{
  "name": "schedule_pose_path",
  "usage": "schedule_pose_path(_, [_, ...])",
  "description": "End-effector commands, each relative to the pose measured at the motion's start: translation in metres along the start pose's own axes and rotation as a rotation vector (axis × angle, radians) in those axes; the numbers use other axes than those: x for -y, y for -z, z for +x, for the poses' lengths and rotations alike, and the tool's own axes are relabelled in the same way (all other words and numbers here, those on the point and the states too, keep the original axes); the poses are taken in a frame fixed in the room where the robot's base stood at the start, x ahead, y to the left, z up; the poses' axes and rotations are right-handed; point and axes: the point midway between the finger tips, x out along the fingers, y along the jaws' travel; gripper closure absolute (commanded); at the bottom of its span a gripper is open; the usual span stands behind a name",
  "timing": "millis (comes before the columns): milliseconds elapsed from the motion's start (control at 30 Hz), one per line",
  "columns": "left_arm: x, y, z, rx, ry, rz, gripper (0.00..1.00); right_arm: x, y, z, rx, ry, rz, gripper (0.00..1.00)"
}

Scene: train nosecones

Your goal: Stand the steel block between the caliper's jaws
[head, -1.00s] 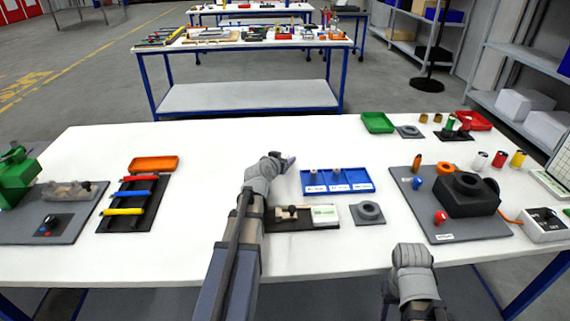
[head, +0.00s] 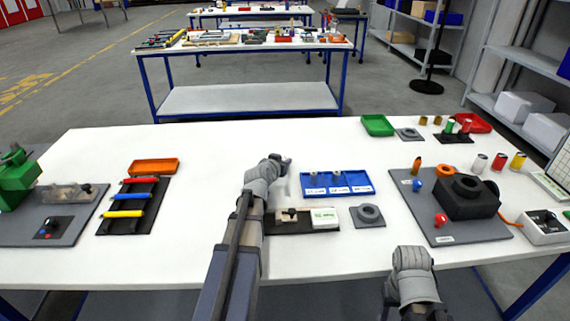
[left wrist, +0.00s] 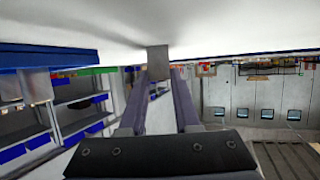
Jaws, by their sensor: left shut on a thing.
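My left gripper (head: 286,161) is over the white table, left of the blue tray. In the left wrist view its fingers are shut on a small grey steel block (left wrist: 158,62), held at their tips; the head view hardly shows it. What looks like the caliper (head: 288,217) lies on a dark base nearer me, partly beside my left forearm; its jaws are too small to make out. My right gripper (head: 413,275) is low at the front edge of the table, with its fingers hidden.
The blue tray (head: 339,190) holds two upright small blocks. A white labelled box (head: 324,217) sits beside the caliper, with a grey plate and ring (head: 368,215) to its right. A black fixture (head: 467,198) stands further right. Bare table lies left of my left forearm.

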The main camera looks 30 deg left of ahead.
Motion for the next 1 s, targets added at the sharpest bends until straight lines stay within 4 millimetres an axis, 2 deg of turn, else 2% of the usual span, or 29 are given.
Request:
schedule_pose_path(467, [0.0, 0.006, -0.003, 0.0, 0.0, 0.0, 1.0, -0.001, 0.0, -0.006, 0.0, 0.0, 0.0, 0.5])
schedule_pose_path(667, [0.0, 0.024, -0.01, -0.001, 0.0, 0.0, 1.0, -0.003, -0.002, -0.026, 0.0, 0.0, 0.0, 0.5])
schedule_pose_path(1000, [0.0, 0.072, -0.03, -0.001, 0.0, 0.0, 1.0, -0.007, -0.004, -0.077, 0.0, 0.0, 0.001, 0.5])
